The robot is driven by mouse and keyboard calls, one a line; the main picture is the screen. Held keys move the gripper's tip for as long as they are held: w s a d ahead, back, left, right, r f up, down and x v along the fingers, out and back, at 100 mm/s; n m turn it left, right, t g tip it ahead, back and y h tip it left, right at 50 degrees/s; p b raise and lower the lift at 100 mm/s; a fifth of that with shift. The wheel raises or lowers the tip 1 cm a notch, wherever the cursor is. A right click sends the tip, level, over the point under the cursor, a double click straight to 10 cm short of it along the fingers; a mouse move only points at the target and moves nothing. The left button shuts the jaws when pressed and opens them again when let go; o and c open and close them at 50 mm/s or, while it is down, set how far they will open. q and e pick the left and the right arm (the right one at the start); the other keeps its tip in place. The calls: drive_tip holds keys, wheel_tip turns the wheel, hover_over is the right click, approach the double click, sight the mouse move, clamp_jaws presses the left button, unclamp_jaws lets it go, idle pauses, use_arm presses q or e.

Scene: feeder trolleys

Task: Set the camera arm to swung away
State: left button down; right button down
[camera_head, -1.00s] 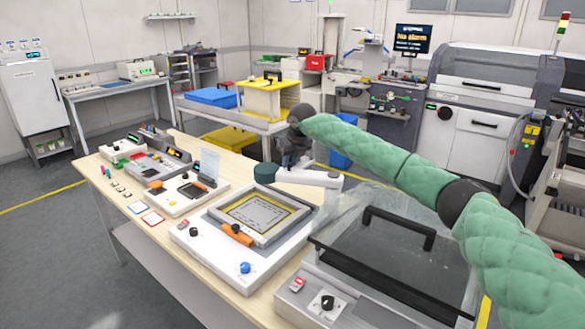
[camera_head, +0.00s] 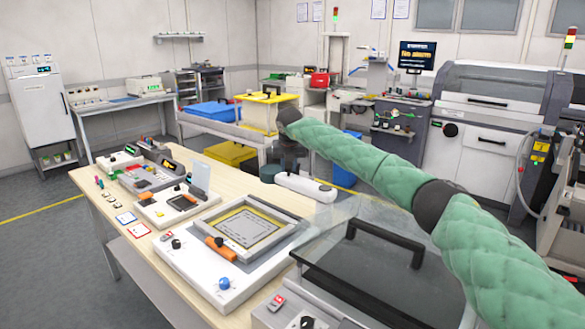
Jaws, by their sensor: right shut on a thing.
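The camera arm (camera_head: 308,188) is a white bar with a dark green round end piece (camera_head: 269,173) on its left. It lies at the far side of the white device (camera_head: 190,275), beyond the framed plate (camera_head: 287,234) with its yellow-edged screen, and does not cover the screen. My right gripper (camera_head: 290,166), dark grey, reaches down onto the bar near the dark end and is shut on it. The gripper's wrist hides part of its fingers. My left gripper is not in view.
A clear-lidded box with a black handle (camera_head: 385,232) stands in front, below my right arm. Small devices, including one with an orange display (camera_head: 165,164), line the table's left side. Bare wooden tabletop (camera_head: 222,165) shows behind the white device.

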sight(290, 179)
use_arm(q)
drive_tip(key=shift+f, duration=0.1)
use_arm(e)
drive_tip(key=shift+d+r, duration=0.1)
drive_tip(key=c, duration=1.6)
unclamp_jaws()
drive_tip(key=o, duration=0.4)
drive_tip(key=shift+w, duration=0.1)
drive_tip(key=shift+o, duration=0.2)
drive_tip(key=shift+r, duration=0.25)
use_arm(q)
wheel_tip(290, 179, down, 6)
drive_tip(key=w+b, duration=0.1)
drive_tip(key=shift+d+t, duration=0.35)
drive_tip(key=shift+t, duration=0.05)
use_arm(e)
drive_tip(key=v, duration=0.7)
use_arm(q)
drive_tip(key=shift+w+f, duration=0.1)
